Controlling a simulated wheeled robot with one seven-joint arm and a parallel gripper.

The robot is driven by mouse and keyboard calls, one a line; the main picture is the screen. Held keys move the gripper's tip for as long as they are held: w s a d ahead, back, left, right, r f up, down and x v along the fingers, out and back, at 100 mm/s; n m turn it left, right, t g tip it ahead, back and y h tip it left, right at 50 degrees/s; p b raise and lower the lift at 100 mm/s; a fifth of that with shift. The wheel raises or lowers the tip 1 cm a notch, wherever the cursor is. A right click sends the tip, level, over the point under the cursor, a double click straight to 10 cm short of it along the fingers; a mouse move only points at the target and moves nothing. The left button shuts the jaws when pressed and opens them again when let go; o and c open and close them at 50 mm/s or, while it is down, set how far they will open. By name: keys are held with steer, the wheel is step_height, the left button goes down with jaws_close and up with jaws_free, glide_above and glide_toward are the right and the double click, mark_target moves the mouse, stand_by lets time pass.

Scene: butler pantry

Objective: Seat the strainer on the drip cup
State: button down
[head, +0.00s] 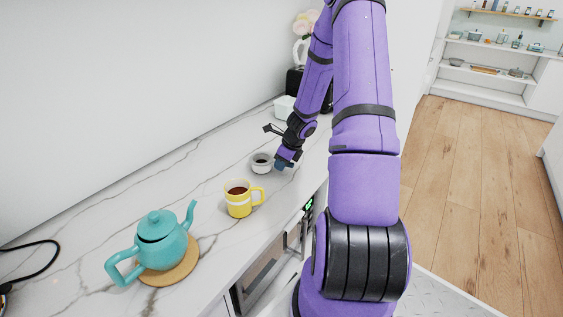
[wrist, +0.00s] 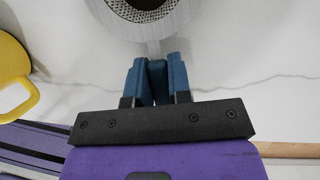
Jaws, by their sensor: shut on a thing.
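The strainer (wrist: 137,17), a perforated metal bowl, shows at the top edge of the wrist view, partly cut off. A pale grey round rim (wrist: 182,18) surrounds it, which looks like the drip cup; in the head view the small grey cup (head: 262,167) stands on the counter with a dark round inside. My gripper (wrist: 157,68) has its blue fingers closed just below that rim, shut on what appears to be the strainer's handle, mostly hidden between them. In the head view my gripper (head: 283,165) is right beside the cup. I cannot tell whether the strainer touches the cup.
A yellow mug (head: 238,203) of dark drink stands in front of the cup; it also shows at the left of the wrist view (wrist: 12,75). A teal teapot (head: 162,243) sits on a round wooden mat (head: 187,268) nearer. A white container (head: 284,107) stands behind.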

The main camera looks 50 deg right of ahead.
steer(key=shift+f, duration=0.2)
stand_by(0.5)
steer(key=shift+c, duration=2.4)
jaws_free()
steer(key=shift+r, duration=3.55)
